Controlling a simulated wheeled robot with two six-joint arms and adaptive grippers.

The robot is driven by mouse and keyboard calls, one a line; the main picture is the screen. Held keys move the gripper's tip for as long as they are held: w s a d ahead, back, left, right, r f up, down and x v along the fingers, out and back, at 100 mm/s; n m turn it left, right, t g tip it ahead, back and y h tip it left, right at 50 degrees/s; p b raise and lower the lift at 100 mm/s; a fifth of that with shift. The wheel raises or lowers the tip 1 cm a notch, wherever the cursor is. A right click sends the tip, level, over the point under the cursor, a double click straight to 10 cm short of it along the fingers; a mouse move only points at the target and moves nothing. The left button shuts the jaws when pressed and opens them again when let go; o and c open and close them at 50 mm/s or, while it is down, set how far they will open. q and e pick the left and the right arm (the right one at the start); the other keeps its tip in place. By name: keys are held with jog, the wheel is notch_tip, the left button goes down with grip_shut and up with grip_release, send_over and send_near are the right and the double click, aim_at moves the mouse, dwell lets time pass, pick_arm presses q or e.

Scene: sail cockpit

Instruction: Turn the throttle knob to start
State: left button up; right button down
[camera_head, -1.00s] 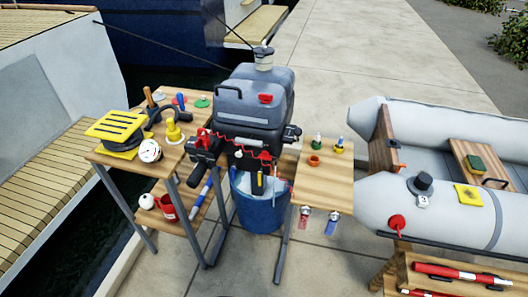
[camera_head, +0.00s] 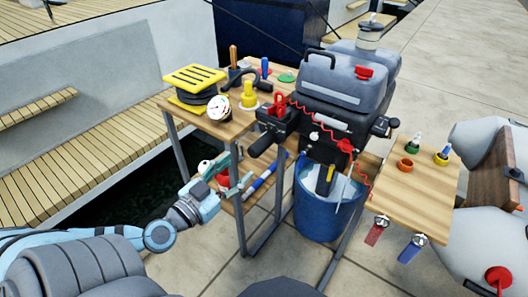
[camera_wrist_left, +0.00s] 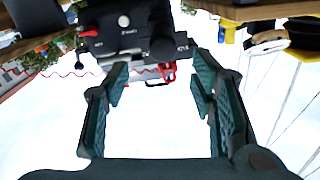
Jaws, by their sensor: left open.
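The grey and black outboard motor (camera_head: 345,85) stands at the table. A black tiller arm points from it toward the lower left and ends in a dark cylindrical grip (camera_head: 264,144), which looks like the throttle knob. A red clip (camera_head: 279,106) sits above it. My left gripper (camera_head: 240,172) is open and empty, below and left of the grip and apart from it. In the left wrist view, the dark round grip end (camera_wrist_left: 163,48) shows beyond the open fingers (camera_wrist_left: 160,82), beside a black housing with white lettering too small to read. My right gripper is not in view.
Below are a lower shelf and a blue bucket (camera_head: 322,210). A side board (camera_head: 420,200) stands right.

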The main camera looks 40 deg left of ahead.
aim_at(251, 154)
pick_arm(q)
jog(key=w, duration=0.2)
jog(key=w+b, duration=0.1)
jog(key=w, duration=0.1)
jog(key=w+b, duration=0.1)
jog(key=w, duration=0.1)
jog(key=shift+w+a+f, duration=0.1)
jog(key=shift+w+a, duration=0.25)
jog(key=shift+w, duration=0.05)
jog(key=w+p, duration=0.1)
jog(key=w, duration=0.4)
jog(key=shift+w+r+p, duration=0.15)
jog(key=shift+r+p, duration=0.05)
jog(key=shift+p, duration=0.2)
jog(key=shift+w+f, duration=0.1)
jog(key=shift+w, duration=0.35)
jog(key=shift+d, duration=0.1)
jog(key=shift+c, duration=0.3)
jog(key=c, duration=1.1)
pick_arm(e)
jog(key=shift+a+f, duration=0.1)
